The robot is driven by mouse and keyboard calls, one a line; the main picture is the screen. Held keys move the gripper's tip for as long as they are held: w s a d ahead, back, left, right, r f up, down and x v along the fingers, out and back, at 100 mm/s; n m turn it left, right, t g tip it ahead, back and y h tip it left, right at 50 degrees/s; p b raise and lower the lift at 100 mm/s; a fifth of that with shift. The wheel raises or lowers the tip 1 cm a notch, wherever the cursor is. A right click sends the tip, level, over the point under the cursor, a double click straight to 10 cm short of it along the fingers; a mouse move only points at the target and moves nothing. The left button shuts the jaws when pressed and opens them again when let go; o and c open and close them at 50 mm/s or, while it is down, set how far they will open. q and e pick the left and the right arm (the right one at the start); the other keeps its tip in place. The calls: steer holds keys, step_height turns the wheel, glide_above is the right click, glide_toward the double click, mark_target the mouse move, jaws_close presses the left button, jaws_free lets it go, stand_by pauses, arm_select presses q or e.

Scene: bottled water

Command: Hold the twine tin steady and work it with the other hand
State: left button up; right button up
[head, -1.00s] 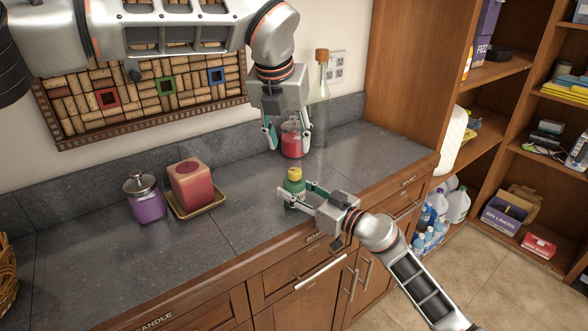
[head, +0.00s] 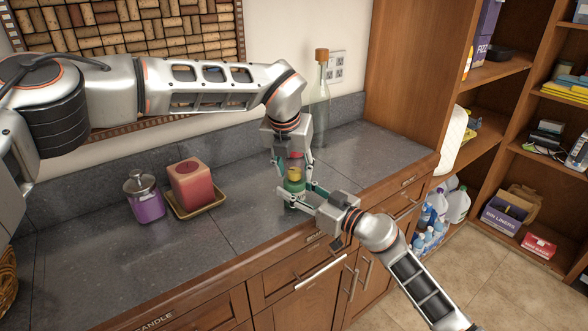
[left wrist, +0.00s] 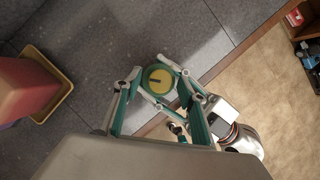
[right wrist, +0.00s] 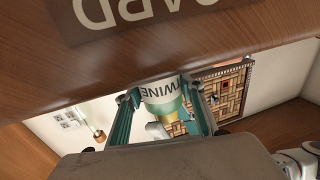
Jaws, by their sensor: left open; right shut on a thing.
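The twine tin (head: 294,187) is a green container with a yellow lid, standing on the grey counter near its front edge. My right gripper (head: 292,196) is shut on the tin's body from the front right. In the right wrist view the tin's label (right wrist: 162,91) reads TWINE between the fingers. My left gripper (head: 295,178) points down from above, open, with its fingers on either side of the tin's top. In the left wrist view the yellow lid (left wrist: 160,81), with a dark bar on it, lies between the open fingertips. Whether they touch it is unclear.
A clear corked bottle (head: 320,100) is at the back. A purple jar (head: 146,203) and a red candle (head: 190,184) on a yellow tray (head: 212,207) stand left.

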arm_select(q)
steer(key=c, duration=1.1)
steer(key=shift+m, duration=0.5)
steer(key=m+h, duration=0.1)
steer(key=m, duration=0.1)
steer(key=shift+m+g, duration=0.3)
steer(key=shift+a+m+g+h, duration=0.1)
steer(key=shift+m+g+h, duration=0.4)
steer(key=shift+m, duration=1.3)
steer(key=o, duration=1.1)
